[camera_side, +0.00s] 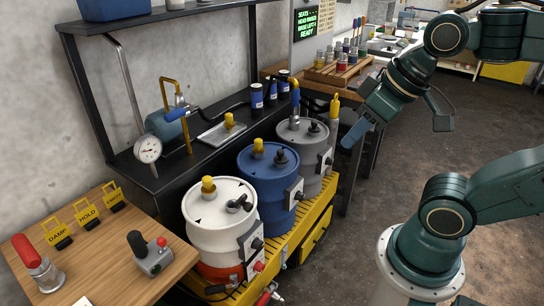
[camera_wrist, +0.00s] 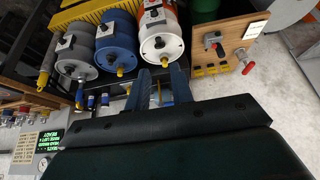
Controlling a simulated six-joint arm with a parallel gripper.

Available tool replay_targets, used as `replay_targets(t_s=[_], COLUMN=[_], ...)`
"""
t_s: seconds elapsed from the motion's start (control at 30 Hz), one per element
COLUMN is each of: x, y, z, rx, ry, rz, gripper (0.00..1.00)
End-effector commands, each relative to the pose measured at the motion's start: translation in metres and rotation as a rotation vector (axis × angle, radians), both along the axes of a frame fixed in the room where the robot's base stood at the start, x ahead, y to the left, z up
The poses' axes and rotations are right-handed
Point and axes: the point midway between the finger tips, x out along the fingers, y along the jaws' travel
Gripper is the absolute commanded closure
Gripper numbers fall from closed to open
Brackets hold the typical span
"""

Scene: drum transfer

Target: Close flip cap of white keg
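The white keg (camera_side: 221,212) stands upright at the near left end of the yellow platform, with an orange-red band low on its side. Its white top carries a yellow fitting (camera_side: 208,185) and a black fitting (camera_side: 240,203); I cannot tell whether a flip cap there is raised or closed. In the wrist view the white keg (camera_wrist: 161,43) shows upside down at top centre, beyond the fingers. My gripper (camera_side: 357,133) is high to the right of the kegs, well apart from them. In the wrist view its two blue fingers (camera_wrist: 163,82) are spread with nothing between them.
A blue keg (camera_side: 267,182) and a grey keg (camera_side: 306,150) stand beside the white one on the yellow platform (camera_side: 318,232). A black shelf with a gauge (camera_side: 148,149) and pipes is behind. A wooden table (camera_side: 104,262) is at left.

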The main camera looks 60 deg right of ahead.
Motion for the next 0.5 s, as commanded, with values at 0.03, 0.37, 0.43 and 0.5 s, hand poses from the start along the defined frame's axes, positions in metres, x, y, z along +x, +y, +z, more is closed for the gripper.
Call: replay_targets(t_s=[0.03, 0.37, 0.43, 0.5], x=[0.001, 0.033, 0.045, 0.057], y=[0.000, -0.001, -0.002, -0.003], z=[0.000, -0.007, -0.011, -0.015], rx=[0.000, -0.004, -0.002, 0.001], ry=[0.002, 0.035, 0.044, 0.055], rz=[0.001, 0.030, 0.041, 0.051], gripper=[0.67, 0.52, 0.52, 0.52])
